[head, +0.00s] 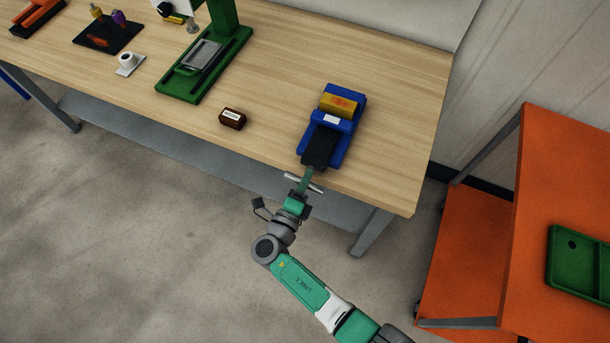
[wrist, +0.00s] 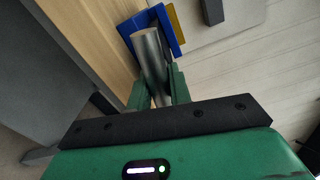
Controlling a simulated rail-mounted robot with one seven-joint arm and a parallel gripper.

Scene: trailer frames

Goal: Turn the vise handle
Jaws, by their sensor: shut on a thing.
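In the wrist view, the silver handle (wrist: 150,58) lies between the green fingers of my gripper (wrist: 158,92), with the blue vise body (wrist: 140,21) beyond. The fingers partly cover the handle.
A small dark red box (head: 232,119) lies left of the vise. A green-based press (head: 190,87) and a white cup (head: 127,62) stand further left. An orange table (head: 570,180) with a green tray (head: 560,265) is at the right. Bare floor lies in front of the bench.

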